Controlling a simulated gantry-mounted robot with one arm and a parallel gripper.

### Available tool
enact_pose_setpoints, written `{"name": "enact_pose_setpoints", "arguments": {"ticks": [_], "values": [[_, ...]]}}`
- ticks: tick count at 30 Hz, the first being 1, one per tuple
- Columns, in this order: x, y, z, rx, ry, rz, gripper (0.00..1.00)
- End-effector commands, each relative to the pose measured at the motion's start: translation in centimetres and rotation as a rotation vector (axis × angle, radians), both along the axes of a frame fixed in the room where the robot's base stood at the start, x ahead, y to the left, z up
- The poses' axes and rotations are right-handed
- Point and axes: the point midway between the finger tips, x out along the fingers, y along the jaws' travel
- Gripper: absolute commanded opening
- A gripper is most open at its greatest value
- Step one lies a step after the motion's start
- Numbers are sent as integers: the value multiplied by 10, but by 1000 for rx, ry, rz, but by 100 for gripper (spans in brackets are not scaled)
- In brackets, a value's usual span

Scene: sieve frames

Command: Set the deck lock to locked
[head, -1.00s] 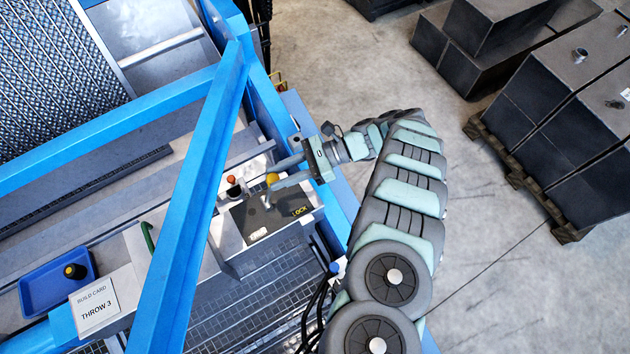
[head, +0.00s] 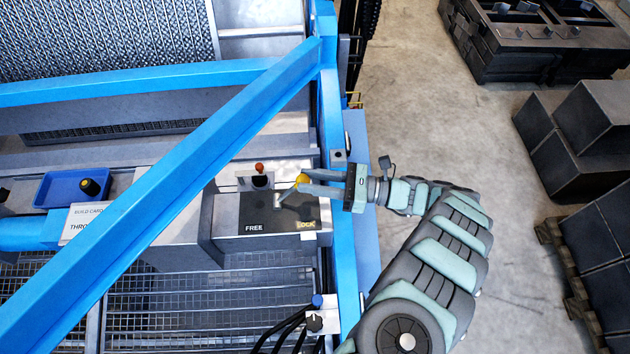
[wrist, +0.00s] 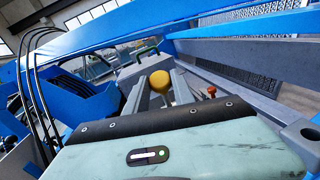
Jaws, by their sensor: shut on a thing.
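The deck lock is a lever with a yellow ball knob (head: 301,180) on a dark plate (head: 268,217). The plate is marked FREE at left and LOCK (head: 306,224) at right, on a yellow patch. The knob stands toward the LOCK side, and the lever's grey shaft leans right. My gripper (head: 303,182) reaches in from the right and is shut on the knob. In the wrist view the knob (wrist: 160,80) sits between the two grey fingers. The fingers partly hide it in the head view.
A red-orange knob (head: 260,168) stands just behind the plate. Black cables and a small switch box (head: 322,320) are in front.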

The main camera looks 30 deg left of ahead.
Motion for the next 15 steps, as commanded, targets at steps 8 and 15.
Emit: {"name": "enact_pose_setpoints", "arguments": {"ticks": [8, 15], "values": [[1, 0, -3, -5, 1, -4, 39], [0, 0, -2, -4, 0, -2, 52]]}}
